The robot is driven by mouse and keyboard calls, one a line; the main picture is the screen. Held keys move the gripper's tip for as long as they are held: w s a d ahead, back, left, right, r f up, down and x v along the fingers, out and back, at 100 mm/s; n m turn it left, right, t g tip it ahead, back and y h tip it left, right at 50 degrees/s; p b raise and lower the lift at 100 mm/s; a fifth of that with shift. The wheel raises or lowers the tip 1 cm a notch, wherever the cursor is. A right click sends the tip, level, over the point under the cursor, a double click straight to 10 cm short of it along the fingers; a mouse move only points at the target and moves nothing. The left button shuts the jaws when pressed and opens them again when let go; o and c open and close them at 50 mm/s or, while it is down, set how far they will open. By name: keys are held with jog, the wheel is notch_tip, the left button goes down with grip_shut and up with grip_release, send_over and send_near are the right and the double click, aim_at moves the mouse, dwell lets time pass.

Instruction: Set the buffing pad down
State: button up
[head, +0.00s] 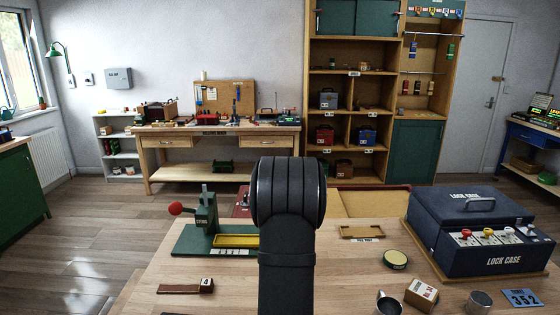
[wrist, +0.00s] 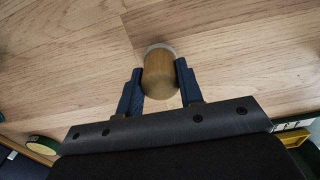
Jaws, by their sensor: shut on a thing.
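The buffing pad (wrist: 160,76) shows in the wrist view as a short, rounded wooden body with a pale grey far end. My gripper (wrist: 159,70) has its two dark blue fingers shut on the sides of the wooden body. The wooden tabletop (wrist: 80,65) lies beyond the pad. I cannot tell whether the pad touches the tabletop. In the head view my own dark arm link fills the middle and hides the gripper and the pad.
On the bench in the head view, a green press (head: 206,215) with a red knob stands left. A wooden tray (head: 361,232), a round tin (head: 396,259) and a dark lock case (head: 480,230) are right. A small box (head: 421,294) and metal cups sit in front.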

jog(key=d, duration=0.2)
jog(key=d+r, duration=0.1)
jog(key=shift+w+d, duration=0.2)
jog(key=shift+d, duration=0.15)
jog(key=w+a+r+m, duration=0.2)
jog(key=a+r, duration=0.4)
jog(key=r, duration=0.3)
jog(key=shift+a+r+m, duration=0.15)
jog(key=shift+m, duration=0.55)
jog(key=s+d+n, duration=0.2)
jog(key=d, duration=2.6)
jog(key=w+a+f, duration=0.4)
jog(key=w, duration=0.1)
jog(key=w+a+f, duration=0.3)
jog(key=shift+f, duration=2.05)
